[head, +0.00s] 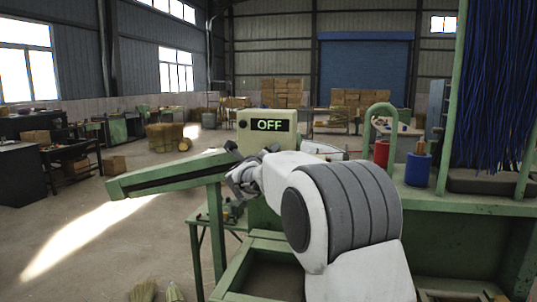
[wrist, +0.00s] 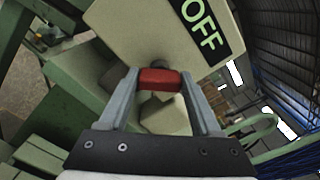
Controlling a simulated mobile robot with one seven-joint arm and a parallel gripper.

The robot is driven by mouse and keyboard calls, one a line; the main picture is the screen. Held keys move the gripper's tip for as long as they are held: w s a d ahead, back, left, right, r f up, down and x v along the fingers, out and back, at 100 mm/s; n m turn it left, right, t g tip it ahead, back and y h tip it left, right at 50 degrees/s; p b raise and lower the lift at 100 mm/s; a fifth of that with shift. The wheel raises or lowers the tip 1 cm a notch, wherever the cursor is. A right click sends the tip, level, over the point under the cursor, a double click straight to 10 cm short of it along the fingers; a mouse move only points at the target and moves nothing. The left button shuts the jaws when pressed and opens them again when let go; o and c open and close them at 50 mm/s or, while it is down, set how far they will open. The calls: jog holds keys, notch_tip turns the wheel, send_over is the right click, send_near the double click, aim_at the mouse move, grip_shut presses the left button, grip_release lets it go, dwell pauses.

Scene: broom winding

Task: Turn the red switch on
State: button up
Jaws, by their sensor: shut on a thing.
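The red switch (wrist: 160,84) is a small red bar on the front of a pale box, below its display, in the wrist view. My gripper (wrist: 160,77) is shut on the red switch, with one finger at each end of it. In the head view my gripper (head: 243,178) reaches to the pale box (head: 246,141), and my arm and gripper hide the switch. The box's display (head: 267,125) reads OFF, and it also shows in the wrist view (wrist: 199,24).
A green beam (head: 160,180) juts left beside the box. To the right, a green bench (head: 445,200) holds a red spool (head: 381,153), a blue spool (head: 418,169) and hanging blue bristles (head: 490,90). Open floor lies at the left.

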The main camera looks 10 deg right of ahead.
jog(key=shift+a+n+p, duration=0.1)
jog(key=shift+n+p, duration=1.3)
jog(key=shift+n, duration=2.9)
jog(key=shift+f, duration=0.1)
jog(key=o, duration=1.4)
jog(key=b+v, duration=0.3)
jog(key=v, duration=1.4)
jog(key=shift+s, duration=0.2)
